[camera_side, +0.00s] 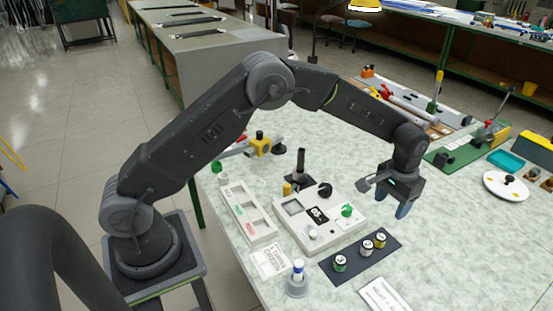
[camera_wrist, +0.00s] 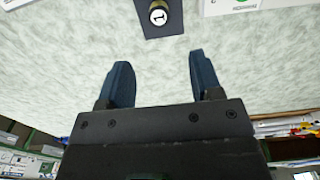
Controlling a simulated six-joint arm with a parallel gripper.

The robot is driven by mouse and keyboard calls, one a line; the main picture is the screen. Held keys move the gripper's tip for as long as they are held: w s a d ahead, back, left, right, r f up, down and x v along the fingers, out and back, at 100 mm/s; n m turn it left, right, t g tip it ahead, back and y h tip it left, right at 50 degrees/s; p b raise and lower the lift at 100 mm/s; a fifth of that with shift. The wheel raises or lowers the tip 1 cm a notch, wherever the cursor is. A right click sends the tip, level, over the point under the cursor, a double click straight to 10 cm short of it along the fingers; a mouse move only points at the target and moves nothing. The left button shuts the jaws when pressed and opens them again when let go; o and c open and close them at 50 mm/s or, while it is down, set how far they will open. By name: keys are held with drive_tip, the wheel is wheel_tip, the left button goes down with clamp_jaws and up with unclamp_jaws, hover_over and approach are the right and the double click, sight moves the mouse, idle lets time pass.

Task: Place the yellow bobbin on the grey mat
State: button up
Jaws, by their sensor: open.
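The dark grey mat (camera_side: 331,277) lies at the front of the table. Three small dark-bodied cylinders with white labelled tops stand on it: one with green (camera_side: 340,264), a middle one (camera_side: 366,248) and one with a yellowish tint (camera_side: 380,240) at the far right end. I cannot tell for sure which is the yellow bobbin. My gripper (camera_side: 393,201) is open and empty, above and behind the mat's right end. In the wrist view, the open fingers (camera_wrist: 159,60) point toward a labelled cylinder (camera_wrist: 158,14) on the mat.
A white panel (camera_side: 330,240) with a green knob stands left of the mat, beside a long white tray (camera_side: 247,214). A blue-and-white piece in a grey holder (camera_side: 297,284) and white cards are in front. The table right of the mat is clear.

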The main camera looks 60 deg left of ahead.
drive_tip(key=s+a+r+t, duration=0.1)
drive_tip(key=s+a+r, duration=0.2)
drive_tip(key=s+r, duration=0.45)
drive_tip(key=s+a+r+t, duration=0.25)
drive_tip(key=s+r, duration=0.25)
drive_tip(key=r, duration=0.6)
drive_tip(key=s+a+t, duration=0.1)
drive_tip(key=s+a, duration=0.1)
drive_tip(key=s, duration=0.8)
drive_tip(key=s+a+t, duration=0.1)
drive_tip(key=s+a, duration=0.2)
drive_tip(key=s, duration=0.7)
drive_tip(key=shift+r, duration=0.45)
